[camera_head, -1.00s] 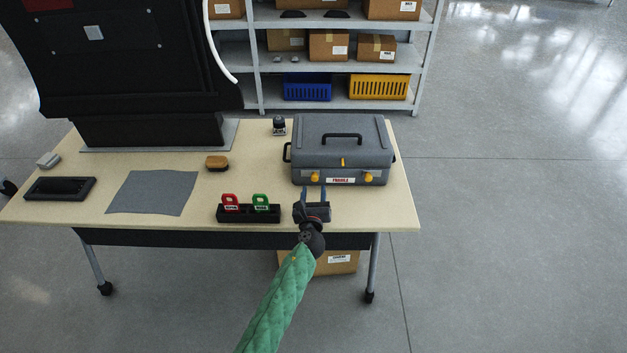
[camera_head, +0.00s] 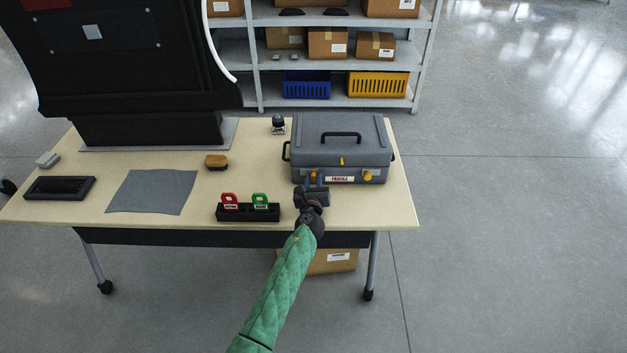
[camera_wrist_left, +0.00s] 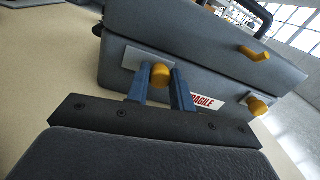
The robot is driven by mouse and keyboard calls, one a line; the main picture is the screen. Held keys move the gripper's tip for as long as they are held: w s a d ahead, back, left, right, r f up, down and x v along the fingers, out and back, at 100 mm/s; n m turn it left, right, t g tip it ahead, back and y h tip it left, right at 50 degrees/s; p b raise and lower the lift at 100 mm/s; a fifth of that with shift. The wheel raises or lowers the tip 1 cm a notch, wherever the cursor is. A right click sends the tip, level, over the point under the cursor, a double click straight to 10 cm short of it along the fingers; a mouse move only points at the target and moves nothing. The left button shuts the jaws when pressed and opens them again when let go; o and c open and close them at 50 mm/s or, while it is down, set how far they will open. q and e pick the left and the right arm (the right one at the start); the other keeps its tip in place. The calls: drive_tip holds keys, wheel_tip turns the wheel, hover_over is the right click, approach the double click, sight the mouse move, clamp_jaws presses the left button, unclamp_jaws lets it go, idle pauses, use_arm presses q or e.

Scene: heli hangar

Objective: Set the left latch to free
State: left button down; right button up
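A grey case (camera_head: 350,135) with a black top handle stands at the right of the table. Its front has a left yellow latch (camera_wrist_left: 160,73) on a pale plate, a right yellow latch (camera_head: 367,176), and a yellow tab (camera_head: 341,161) between them higher up. My left gripper (camera_head: 313,177) is at the left latch, one blue finger on each side; in the wrist view the fingers (camera_wrist_left: 160,80) are drawn in against the knob. In the head view the fingers largely cover this latch. My right gripper is out of view.

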sight(304, 172)
use_arm(q)
drive_tip(key=shift+a, duration=0.65)
drive_tip(key=shift+a+p, duration=0.4)
drive_tip(key=shift+a, duration=0.65)
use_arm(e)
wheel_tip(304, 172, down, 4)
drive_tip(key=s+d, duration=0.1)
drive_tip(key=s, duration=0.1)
use_arm(q)
drive_tip(key=c, duration=1.6)
unclamp_jaws()
drive_tip(key=o, duration=0.3)
drive_tip(key=shift+a, duration=0.1)
drive_tip(key=shift+o, duration=0.5)
drive_tip(key=shift+s, duration=0.1)
drive_tip(key=shift+s+f, duration=0.1)
drive_tip(key=shift+s, duration=0.2)
drive_tip(key=s+b, duration=0.1)
drive_tip(key=s, duration=0.5)
drive_tip(key=shift+a, duration=0.15)
drive_tip(key=shift+s+a, duration=0.1)
drive_tip(key=shift+s, duration=0.4)
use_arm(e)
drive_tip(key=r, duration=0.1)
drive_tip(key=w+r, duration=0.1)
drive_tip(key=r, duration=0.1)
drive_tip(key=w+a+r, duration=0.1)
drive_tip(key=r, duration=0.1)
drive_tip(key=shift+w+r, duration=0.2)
